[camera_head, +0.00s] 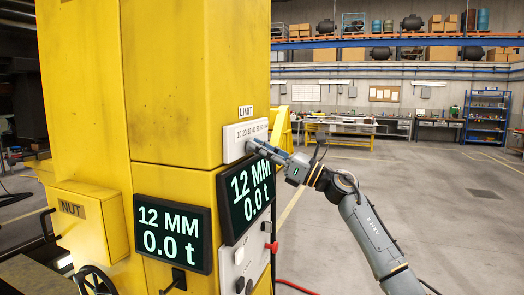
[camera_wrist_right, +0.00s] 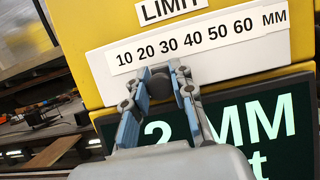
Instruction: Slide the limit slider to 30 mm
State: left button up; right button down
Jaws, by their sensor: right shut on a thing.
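The limit scale (camera_head: 245,131) is a white plate on the yellow column, marked 10 to 60 MM under a LIMIT label (camera_head: 246,111). It also shows close up in the right wrist view (camera_wrist_right: 270,45). My right gripper (camera_head: 252,149) reaches in from the right. In the right wrist view its fingers (camera_wrist_right: 160,80) are shut on the dark slider knob (camera_wrist_right: 158,76) below the scale. The knob appears below the 20–30 stretch; fingers partly hide it, so its exact mark cannot be told. My left gripper is not in view.
Two dark displays, a front one (camera_head: 173,232) and a side one (camera_head: 248,196), read 12 MM and 0.0 t. A control panel (camera_head: 238,268) with a red knob (camera_head: 270,246) is below. A NUT box (camera_head: 90,218) juts out left. Open floor lies right.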

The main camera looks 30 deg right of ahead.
jog(key=shift+s+r, duration=0.15)
jog(key=shift+r, duration=0.25)
jog(key=shift+w+d+f, duration=0.5)
jog(key=shift+w+d, duration=0.3)
jog(key=shift+w, duration=0.1)
jog(key=c, duration=1.1)
grip_release()
jog(key=shift+s+a+r, duration=0.15)
jog(key=shift+s+a, duration=0.1)
jog(key=shift+s, duration=0.05)
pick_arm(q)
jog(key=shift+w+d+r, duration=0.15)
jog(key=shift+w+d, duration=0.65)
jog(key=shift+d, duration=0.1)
pick_arm(e)
jog(key=v, duration=1.2)
